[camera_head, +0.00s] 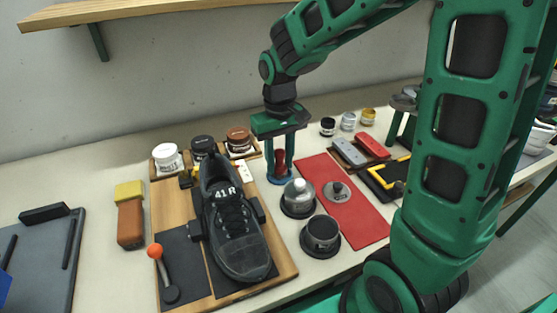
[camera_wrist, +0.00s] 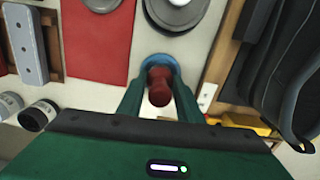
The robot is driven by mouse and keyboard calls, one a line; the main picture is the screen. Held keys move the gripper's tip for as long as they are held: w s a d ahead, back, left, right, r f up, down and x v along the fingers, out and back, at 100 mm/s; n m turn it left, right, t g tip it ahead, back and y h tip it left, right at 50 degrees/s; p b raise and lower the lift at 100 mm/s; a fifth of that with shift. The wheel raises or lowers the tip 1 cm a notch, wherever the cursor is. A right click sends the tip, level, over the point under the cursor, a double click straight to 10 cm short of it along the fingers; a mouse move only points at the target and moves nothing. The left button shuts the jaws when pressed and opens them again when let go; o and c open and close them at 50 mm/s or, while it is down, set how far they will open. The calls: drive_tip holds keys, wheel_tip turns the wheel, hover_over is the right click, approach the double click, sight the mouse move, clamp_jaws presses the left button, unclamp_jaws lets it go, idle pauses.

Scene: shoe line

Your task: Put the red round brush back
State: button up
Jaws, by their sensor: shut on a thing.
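The red round brush (camera_head: 280,160) stands upright between the fingers of my gripper (camera_head: 281,165). Its red handle also shows in the wrist view (camera_wrist: 160,88), seen from above between the two green fingers. Below the handle is a blue round base (camera_head: 279,179), which also shows in the wrist view (camera_wrist: 158,62). My gripper is shut on the brush's handle. I cannot tell whether the blue part is the brush's own or a holder on the table.
A black shoe (camera_head: 232,225) lies on a wooden board just left of my gripper. A lidded metal pot (camera_head: 299,194) and an open dark cup (camera_head: 321,233) stand close in front. A red mat (camera_head: 362,222) lies to the right. Several jars stand behind.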

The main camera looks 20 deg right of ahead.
drive_tip(key=o, duration=1)
drive_tip(key=shift+o, duration=0.2)
wheel_tip(320, 180, up, 12)
drive_tip(key=shift+w+r, duration=0.1)
drive_tip(key=s+d+f+m, duration=0.3)
drive_tip(key=s+d, duration=0.5)
drive_tip(key=s, duration=0.3)
drive_tip(key=s+d+f+m, duration=0.3)
drive_tip(key=s+d, duration=0.6)
drive_tip(key=s, duration=0.3)
drive_tip(key=shift+s+d+f+m, duration=0.2)
drive_tip(key=shift+s+m, duration=0.05)
drive_tip(key=shift+m, duration=0.25)
